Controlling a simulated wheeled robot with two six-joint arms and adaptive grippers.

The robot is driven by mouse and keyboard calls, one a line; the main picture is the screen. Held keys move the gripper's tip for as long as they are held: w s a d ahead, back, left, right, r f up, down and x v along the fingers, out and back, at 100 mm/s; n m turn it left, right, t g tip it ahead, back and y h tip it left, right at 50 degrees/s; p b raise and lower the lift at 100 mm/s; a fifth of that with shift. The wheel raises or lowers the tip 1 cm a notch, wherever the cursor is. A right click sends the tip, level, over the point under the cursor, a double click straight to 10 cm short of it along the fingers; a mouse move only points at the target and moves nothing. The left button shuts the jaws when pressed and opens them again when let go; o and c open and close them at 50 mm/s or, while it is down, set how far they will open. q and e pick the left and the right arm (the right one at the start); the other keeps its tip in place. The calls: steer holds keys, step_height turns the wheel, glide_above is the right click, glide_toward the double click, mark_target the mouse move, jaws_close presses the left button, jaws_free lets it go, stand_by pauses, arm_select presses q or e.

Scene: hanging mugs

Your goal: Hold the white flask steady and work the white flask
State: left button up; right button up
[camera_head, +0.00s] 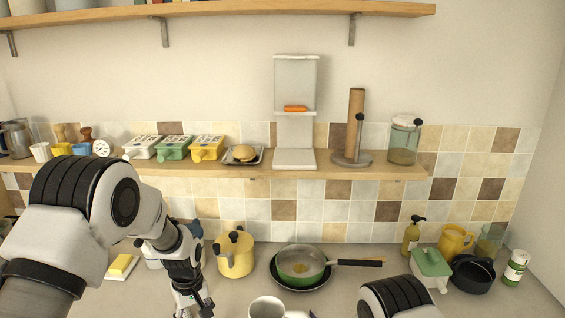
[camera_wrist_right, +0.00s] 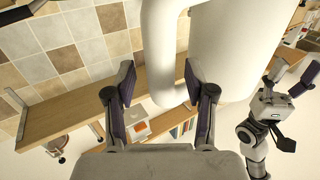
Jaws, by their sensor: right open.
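The white flask (camera_head: 267,307) stands at the bottom edge of the head view, cut off by the frame. In the right wrist view the large white body with a loop handle (camera_wrist_right: 230,45) appears to be this flask, close up. My right gripper (camera_wrist_right: 158,82) is open, its two fingers apart on either side of the handle and not closed on it. My left gripper (camera_head: 193,306) is low in the head view, left of the flask. In the right wrist view it (camera_wrist_right: 290,78) shows with its fingers apart, beside the flask body and apparently empty.
A yellow pot (camera_head: 235,258) and a frying pan (camera_head: 302,265) stand behind the flask on the counter. A green-lidded dish (camera_head: 431,268) and a dark pot (camera_head: 474,274) are at the right. A wooden shelf (camera_head: 390,172) crosses the wall above.

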steer(key=v, duration=1.2)
steer(key=shift+f, duration=0.1)
